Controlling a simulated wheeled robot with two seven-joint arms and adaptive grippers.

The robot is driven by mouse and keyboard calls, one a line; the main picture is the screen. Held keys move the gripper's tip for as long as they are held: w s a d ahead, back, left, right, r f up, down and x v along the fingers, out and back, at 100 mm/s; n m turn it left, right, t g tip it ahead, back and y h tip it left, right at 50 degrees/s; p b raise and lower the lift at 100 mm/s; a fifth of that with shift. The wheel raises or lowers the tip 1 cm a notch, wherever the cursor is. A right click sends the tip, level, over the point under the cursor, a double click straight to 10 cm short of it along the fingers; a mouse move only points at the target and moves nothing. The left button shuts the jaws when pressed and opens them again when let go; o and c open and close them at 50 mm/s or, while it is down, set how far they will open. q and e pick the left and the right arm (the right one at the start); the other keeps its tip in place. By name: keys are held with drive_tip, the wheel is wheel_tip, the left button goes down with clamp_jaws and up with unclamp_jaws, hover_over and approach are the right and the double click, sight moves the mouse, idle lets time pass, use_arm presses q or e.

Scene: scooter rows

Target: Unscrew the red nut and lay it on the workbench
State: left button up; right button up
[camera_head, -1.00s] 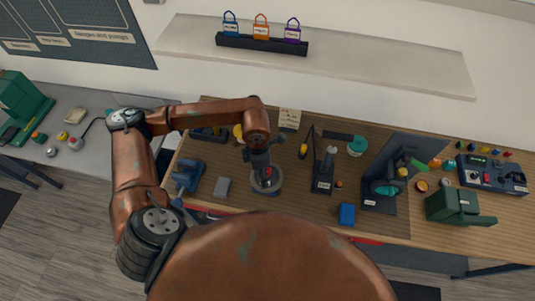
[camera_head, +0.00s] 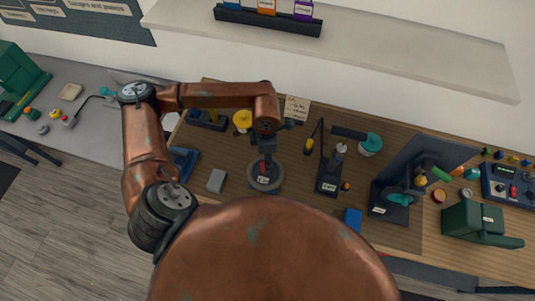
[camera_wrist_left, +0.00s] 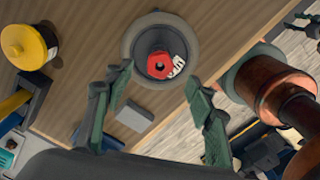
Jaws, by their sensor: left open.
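The red nut (camera_wrist_left: 160,65) sits on a round grey base (camera_wrist_left: 134,39) with a white label, on the wooden workbench (camera_wrist_left: 90,88). In the head view the round base (camera_head: 277,180) shows, with the red nut (camera_head: 264,169) mostly hidden under my left gripper (camera_head: 265,162). In the left wrist view my left gripper (camera_wrist_left: 158,76) is open and empty. Its two green fingers are spread either side of the nut's near side, and I see no contact. My right gripper is not seen in the head view.

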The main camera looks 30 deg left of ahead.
use_arm(q)
wheel_tip(320, 180, down, 7)
drive_tip(key=shift+s+a+r+p, duration=0.1)
drive_tip(key=shift+s+r+p, duration=0.1)
drive_tip(key=shift+p, duration=0.55)
drive_tip(key=c, duration=1.2)
drive_tip(key=n, duration=0.4)
drive_tip(key=o, duration=1.2)
